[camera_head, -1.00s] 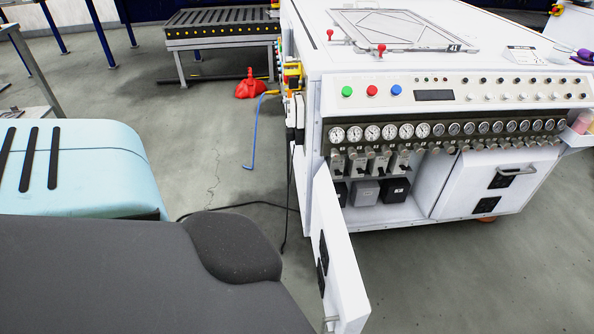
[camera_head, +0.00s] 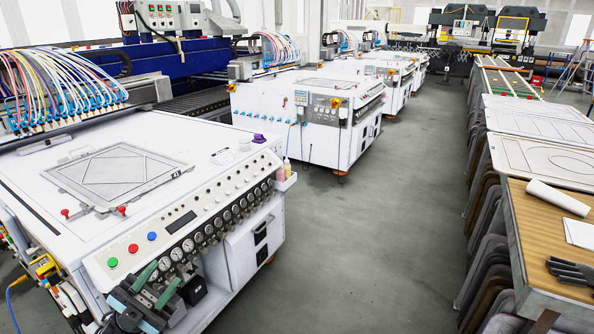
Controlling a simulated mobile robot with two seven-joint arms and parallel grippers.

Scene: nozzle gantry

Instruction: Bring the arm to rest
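My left gripper (camera_head: 164,274) shows at the lower left, in front of the control panel of the nearest white machine (camera_head: 120,245). Its two green fingers point up and are apart, with nothing seen between them. The gripper overlaps the panel's lower left corner in the picture; I cannot tell whether it touches. My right gripper is not in view.
The nearest machine has buttons, a row of gauges (camera_head: 188,245) and a framed plate (camera_head: 120,172) on top. More white machines (camera_head: 300,110) stand behind. A wooden-topped table (camera_head: 535,240) with dark gloves (camera_head: 575,273) is at the right. The grey aisle floor (camera_head: 370,230) is clear.

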